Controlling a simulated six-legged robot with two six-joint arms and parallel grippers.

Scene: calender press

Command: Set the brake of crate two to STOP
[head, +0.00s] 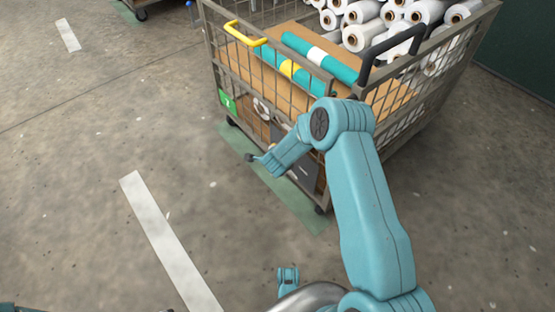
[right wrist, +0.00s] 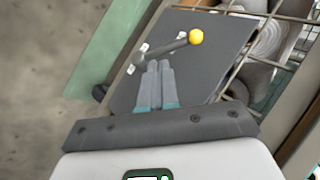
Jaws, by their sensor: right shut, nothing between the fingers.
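A wire-mesh crate (head: 335,98) stands at the upper right, with a green tag (head: 228,102) whose white mark is too small to read surely. A dark brake plate (head: 304,173) is low on its near side, partly hidden by my right arm. In the right wrist view the plate (right wrist: 208,78) carries a grey lever (right wrist: 166,48) with a yellow knob (right wrist: 196,37). White labels lie beside the lever; I cannot read them. My right gripper (right wrist: 160,64) is shut and empty, its fingertips at the lever; I cannot tell whether they touch. My left gripper is not in view.
The crate holds white rolls (head: 395,22), teal rolls (head: 318,56) and cardboard. It has a yellow handle (head: 243,34) and a dark handle (head: 392,47). A green floor strip (head: 290,203) runs along its near side.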

